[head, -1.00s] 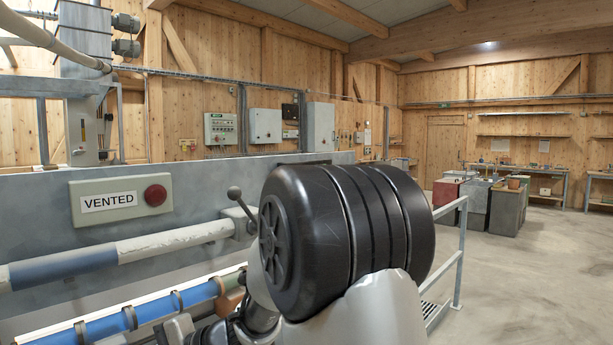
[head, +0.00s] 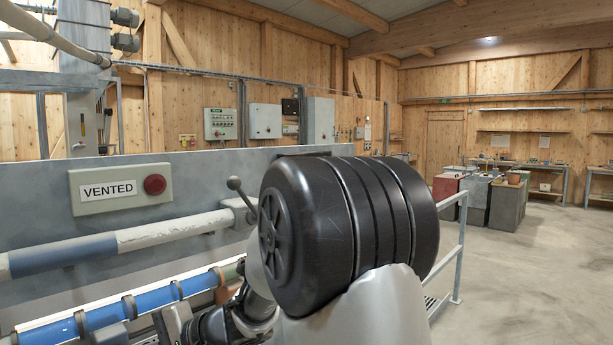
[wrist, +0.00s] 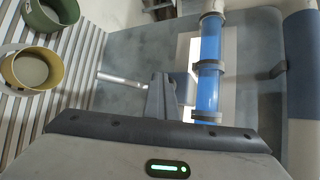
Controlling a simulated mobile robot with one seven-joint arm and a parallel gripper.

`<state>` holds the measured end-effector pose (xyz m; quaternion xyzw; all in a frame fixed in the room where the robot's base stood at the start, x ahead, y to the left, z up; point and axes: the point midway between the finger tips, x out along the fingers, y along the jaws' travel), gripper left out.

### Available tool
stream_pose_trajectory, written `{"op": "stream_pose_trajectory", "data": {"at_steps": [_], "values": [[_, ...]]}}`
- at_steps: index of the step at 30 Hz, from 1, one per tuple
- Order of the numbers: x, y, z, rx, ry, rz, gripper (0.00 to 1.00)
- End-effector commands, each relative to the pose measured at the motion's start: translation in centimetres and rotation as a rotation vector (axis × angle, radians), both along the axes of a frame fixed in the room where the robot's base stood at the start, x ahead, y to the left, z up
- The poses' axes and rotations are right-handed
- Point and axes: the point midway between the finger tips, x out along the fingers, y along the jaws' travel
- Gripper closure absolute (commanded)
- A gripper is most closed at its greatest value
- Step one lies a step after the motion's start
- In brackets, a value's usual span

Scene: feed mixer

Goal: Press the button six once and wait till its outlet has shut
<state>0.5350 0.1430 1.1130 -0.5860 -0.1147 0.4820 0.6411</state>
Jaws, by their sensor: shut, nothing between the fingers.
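No button marked six and no outlet can be made out in either view. A beige box (head: 120,189) labelled VENTED, with a red round button (head: 155,184), is on the grey metal wall at the left of the head view. A far wall panel (head: 220,124) carries small buttons or lamps too small to read. My gripper (wrist: 166,82) shows in the wrist view, shut and empty, beside a blue tube (wrist: 208,65). A thin metal rod (wrist: 122,80) lies to its left. I cannot tell whether the fingers touch anything. My arm hides part of the head view.
A ball-ended lever (head: 241,196) and a thick pipe (head: 140,238) run close by my arm. Open concrete floor (head: 530,260) lies to the right, beyond a railing (head: 460,245).

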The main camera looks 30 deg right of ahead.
Motion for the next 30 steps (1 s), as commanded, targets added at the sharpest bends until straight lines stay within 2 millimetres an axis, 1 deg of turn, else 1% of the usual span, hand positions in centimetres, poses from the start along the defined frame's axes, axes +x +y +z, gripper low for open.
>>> {"op": "stream_pose_trajectory", "data": {"at_steps": [8,11,24,30], "values": [[0.0,-0.2,0.1,0.001,-0.004,-0.003,1.0],[-0.3,-0.3,0.0,0.0,-0.003,-0.004,1.0],[-4.6,-1.4,-0.1,-0.001,-0.002,-0.002,1.0],[-5.8,-1.8,0.0,0.0,-0.001,-0.001,1.0]]}}
